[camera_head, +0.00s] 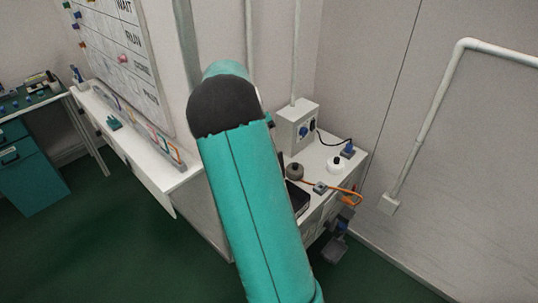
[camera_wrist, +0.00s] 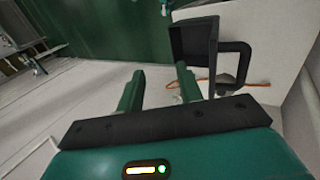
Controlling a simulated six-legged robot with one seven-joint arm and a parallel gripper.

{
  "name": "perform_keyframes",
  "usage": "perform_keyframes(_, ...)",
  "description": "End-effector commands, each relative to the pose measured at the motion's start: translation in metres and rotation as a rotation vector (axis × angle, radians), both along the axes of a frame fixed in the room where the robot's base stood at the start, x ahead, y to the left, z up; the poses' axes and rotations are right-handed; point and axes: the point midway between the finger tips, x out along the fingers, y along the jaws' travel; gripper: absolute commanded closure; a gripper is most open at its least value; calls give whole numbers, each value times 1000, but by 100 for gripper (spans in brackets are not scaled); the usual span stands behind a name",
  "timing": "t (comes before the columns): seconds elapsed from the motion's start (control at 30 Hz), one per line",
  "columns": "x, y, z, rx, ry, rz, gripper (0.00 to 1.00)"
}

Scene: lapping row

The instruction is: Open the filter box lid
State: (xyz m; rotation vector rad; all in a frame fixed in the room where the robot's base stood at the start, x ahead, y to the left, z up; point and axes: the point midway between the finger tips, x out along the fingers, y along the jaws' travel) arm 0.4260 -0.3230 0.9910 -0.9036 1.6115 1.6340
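In the wrist view, a black box-like part (camera_wrist: 193,42) with a loop handle (camera_wrist: 243,62) on its right side shows just beyond my right finger. I cannot tell for sure whether it is the filter box or its lid, or how the lid stands. My gripper (camera_wrist: 160,72) is open, with two green fingers apart and nothing seen between them. Its right finger overlaps the lower part of the black piece in the picture; contact cannot be told. In the head view a dark box (camera_head: 298,198) on the white bench is partly hidden behind my arm, and my gripper is hidden.
A narrow white shelf (camera_head: 148,172) stands left. Green floor (camera_head: 110,235) is clear there.

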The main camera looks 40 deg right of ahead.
Motion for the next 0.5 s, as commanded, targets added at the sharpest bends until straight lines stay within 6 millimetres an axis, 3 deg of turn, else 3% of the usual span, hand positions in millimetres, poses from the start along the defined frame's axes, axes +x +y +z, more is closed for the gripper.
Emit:
perform_keyframes(0.3, -39, 30, 22, 1, -1, 1, 64)
perform_keyframes(0.5, -48, 36, 27, -1, -1, 1, 64)
